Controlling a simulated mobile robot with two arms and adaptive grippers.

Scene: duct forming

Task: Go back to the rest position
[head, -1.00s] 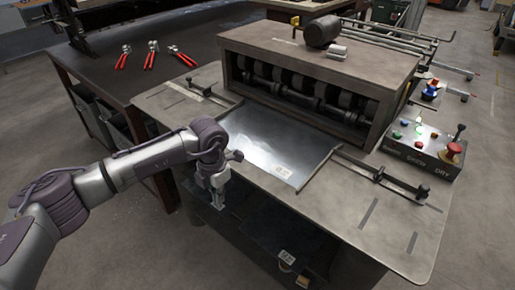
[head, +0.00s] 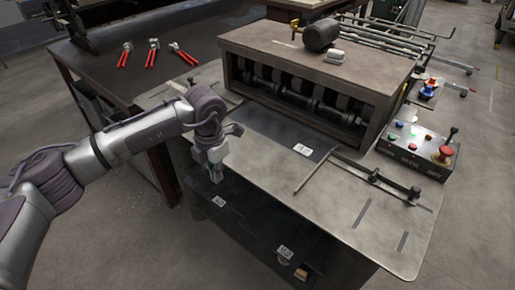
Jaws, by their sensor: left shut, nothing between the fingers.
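My left gripper (head: 216,172) is shut and empty. It points down at the front edge of the forming machine's table (head: 375,228), left of the middle. My left arm reaches in from the left side of the head view. The machine's roller housing (head: 315,66) stands at the back of the table, with dark rollers (head: 297,88) in its opening. A dark flat area (head: 270,128) with a white label (head: 302,149) lies in front of the rollers. No shiny sheet shows on the table. My right gripper is not in view.
A control box (head: 418,150) with coloured buttons and a red knob stands at the right. Red-handled pliers (head: 152,53) lie on the dark bench (head: 95,62) at the left. A lower shelf (head: 250,222) carries labels. Open floor lies at the right.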

